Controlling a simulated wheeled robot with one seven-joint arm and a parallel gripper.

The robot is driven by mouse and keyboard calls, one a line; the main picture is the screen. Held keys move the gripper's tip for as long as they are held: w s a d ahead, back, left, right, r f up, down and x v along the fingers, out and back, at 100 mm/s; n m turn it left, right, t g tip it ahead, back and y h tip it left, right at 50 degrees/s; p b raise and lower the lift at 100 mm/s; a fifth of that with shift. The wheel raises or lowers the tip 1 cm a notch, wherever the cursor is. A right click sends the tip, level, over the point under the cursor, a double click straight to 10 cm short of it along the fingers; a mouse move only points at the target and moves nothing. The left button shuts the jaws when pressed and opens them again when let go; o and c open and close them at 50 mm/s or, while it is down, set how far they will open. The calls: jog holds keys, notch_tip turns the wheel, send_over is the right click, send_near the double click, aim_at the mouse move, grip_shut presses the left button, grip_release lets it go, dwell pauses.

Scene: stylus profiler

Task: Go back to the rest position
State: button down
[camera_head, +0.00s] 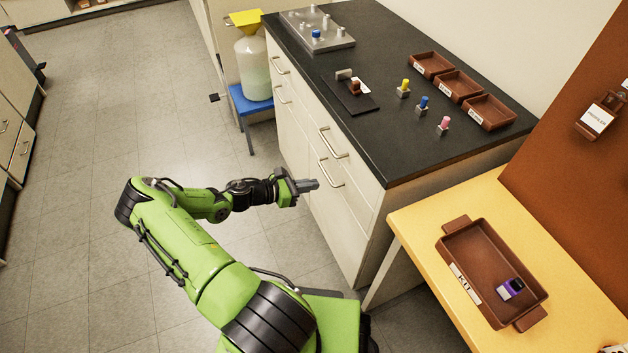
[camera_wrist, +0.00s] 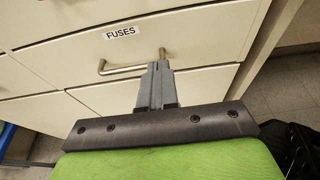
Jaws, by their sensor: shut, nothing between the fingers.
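My gripper (camera_head: 308,185) is shut and empty, in front of the white drawer cabinet (camera_head: 372,232) below the black counter. In the wrist view my gripper (camera_wrist: 157,82) points at the cabinet front, with its closed fingertips overlapping a metal drawer handle (camera_wrist: 112,70) in the picture. Whether the fingertips touch the handle cannot be told. A drawer above that handle bears the label FUSES (camera_wrist: 121,33). The drawers look closed. My green arm is bent low beside the cabinet.
The black counter (camera_head: 420,150) holds trays, coloured-top pieces and a metal plate. A yellow table (camera_head: 410,222) with a brown KIT tray (camera_head: 468,238) stands at right. A blue stool (camera_head: 245,101) bears a yellow-funnelled jug (camera_head: 253,70). Open floor (camera_head: 100,110) lies to the left.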

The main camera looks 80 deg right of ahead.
jog(key=v, duration=0.5)
jog(key=shift+p, duration=0.3)
jog(key=shift+w, duration=0.1)
